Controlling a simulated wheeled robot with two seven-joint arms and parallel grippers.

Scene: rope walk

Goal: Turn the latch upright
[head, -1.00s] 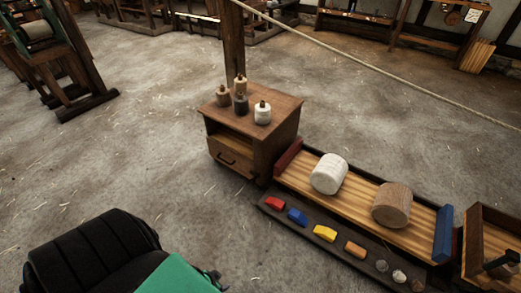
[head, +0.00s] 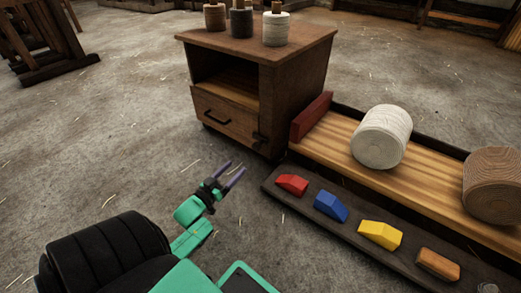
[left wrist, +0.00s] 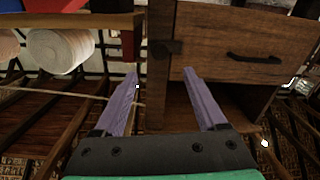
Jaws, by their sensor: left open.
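The latch (head: 260,138) is a small dark bar on the front of the wooden cabinet (head: 294,100), at the right end of its closed drawer (head: 224,123). In the left wrist view, which looks upside down, the latch (left wrist: 166,47) lies sideways across the drawer's edge and the cabinet post. My left gripper (head: 233,169) is open and empty, in front of and below the latch in the head view, apart from it. In the left wrist view its two purple fingers (left wrist: 160,75) point toward the latch, which shows between and beyond their tips. My right gripper is not in view.
Several spools, including a white one (head: 276,28), stand on the cabinet. To the right is a wooden trough (head: 335,137) with a white roll (head: 382,137) and a brown roll (head: 493,185). A dark ledge with coloured blocks (head: 331,206) runs before it.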

